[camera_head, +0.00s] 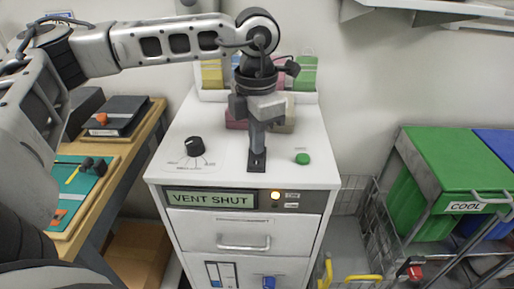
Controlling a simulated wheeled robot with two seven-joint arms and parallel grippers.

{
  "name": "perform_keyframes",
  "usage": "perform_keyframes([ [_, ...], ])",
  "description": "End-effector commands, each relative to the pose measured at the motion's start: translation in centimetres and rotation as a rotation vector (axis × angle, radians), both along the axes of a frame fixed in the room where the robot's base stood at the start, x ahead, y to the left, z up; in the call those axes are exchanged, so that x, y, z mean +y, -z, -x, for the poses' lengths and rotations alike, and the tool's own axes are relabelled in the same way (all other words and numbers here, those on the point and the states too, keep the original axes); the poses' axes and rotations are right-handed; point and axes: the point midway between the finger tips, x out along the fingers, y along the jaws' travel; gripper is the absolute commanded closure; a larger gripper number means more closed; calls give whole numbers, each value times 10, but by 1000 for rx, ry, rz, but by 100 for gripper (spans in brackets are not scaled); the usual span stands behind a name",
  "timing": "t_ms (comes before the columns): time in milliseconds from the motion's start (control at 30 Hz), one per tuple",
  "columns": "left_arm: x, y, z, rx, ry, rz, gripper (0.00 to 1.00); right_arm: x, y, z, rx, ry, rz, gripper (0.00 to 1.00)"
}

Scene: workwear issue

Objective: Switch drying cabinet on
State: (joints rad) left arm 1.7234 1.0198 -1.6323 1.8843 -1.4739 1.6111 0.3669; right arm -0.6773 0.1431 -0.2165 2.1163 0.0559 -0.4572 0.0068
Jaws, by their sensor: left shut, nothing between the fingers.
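The drying cabinet (185,228) is a white unit in the middle of the view. Its front display (210,199) reads "VENT SHUT". My left gripper (257,163) points down over the top between knob and button, shut and empty. I cannot tell whether its tips touch the top. My right gripper is out of view.
Behind the gripper stands a white tray (205,96) with coloured items. At left is a wooden bench (130,150) with a dark binder (118,112) and a green mat. At right, a wire rack and a green bin (450,160) labelled "COOL". A drawer handle (243,246) juts from the cabinet front.

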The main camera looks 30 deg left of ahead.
Motion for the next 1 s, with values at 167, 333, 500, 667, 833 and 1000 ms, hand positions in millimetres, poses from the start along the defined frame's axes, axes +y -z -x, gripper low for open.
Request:
perform_keyframes([
  [167,0,-17,0,0,0,1,100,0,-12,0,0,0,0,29],
  [333,0,-31,0,1,0,0,100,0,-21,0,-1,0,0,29],
  [500,0,-44,0,0,0,1,100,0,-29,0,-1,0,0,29],
  [667,0,-48,0,1,0,0,100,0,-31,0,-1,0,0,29],
  [833,0,-48,0,1,0,0,100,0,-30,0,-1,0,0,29],
  [1000,0,-48,0,1,0,0,100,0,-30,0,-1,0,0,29],
])
